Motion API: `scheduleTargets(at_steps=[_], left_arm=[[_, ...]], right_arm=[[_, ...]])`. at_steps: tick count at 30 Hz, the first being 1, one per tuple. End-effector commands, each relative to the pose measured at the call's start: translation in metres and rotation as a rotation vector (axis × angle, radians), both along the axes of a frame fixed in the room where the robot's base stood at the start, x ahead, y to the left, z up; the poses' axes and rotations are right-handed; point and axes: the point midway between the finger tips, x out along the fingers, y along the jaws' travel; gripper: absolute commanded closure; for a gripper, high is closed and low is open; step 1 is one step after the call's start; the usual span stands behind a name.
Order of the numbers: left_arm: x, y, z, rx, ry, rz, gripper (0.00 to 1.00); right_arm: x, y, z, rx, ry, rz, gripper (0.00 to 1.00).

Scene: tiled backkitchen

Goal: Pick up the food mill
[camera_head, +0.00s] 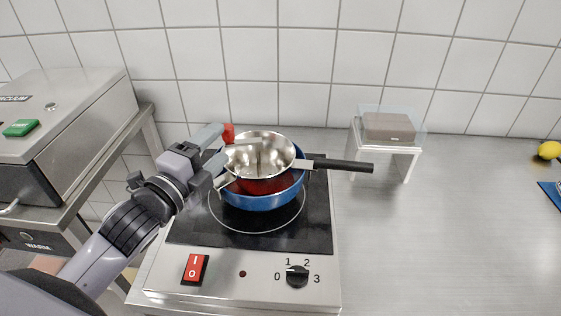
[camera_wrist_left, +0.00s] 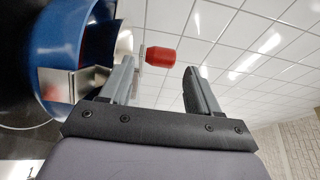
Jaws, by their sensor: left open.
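The food mill (camera_head: 279,147) is a shiny metal bowl with a long black handle (camera_head: 343,165) pointing right and a red crank knob (camera_head: 228,133) at its left. It rests in or on a blue pot (camera_head: 262,201) on the hotplate. My left gripper (camera_head: 226,146) is open at the mill's left side, by the red knob. In the left wrist view the red knob (camera_wrist_left: 160,56) shows between and beyond the open fingertips (camera_wrist_left: 160,70); contact cannot be told. The blue pot (camera_wrist_left: 55,35) fills the left there. My right gripper is not in view.
The hotplate (camera_head: 200,235) has a red switch and a black dial in front. A vacuum machine (camera_head: 70,125) stands left. A small white stand (camera_head: 400,155) with a grey-brown block is at the back right. The steel counter (camera_head: 440,245) is largely clear to the right.

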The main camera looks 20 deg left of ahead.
Motion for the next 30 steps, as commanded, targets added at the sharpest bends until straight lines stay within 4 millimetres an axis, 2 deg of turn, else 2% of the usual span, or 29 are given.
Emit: scheduleTargets(at_steps=[13, 23, 25, 29, 30], left_arm=[[0.048, -0.005, -0.002, -0.002, 0.0, 0.001, 0.38], [0.054, -0.006, -0.004, -0.002, 0.001, 0.0, 0.38], [0.054, -0.006, -0.004, -0.002, 0.001, 0.0, 0.55], [0.054, -0.006, -0.004, -0.002, 0.001, 0.0, 0.97], [0.054, -0.006, -0.004, -0.002, 0.001, 0.0, 1.0]], right_arm=[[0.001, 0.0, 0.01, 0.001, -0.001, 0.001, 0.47], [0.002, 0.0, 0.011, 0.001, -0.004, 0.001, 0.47], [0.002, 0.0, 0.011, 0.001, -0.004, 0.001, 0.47], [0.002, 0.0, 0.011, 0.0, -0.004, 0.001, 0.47], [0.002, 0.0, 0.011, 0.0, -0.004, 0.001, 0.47]])
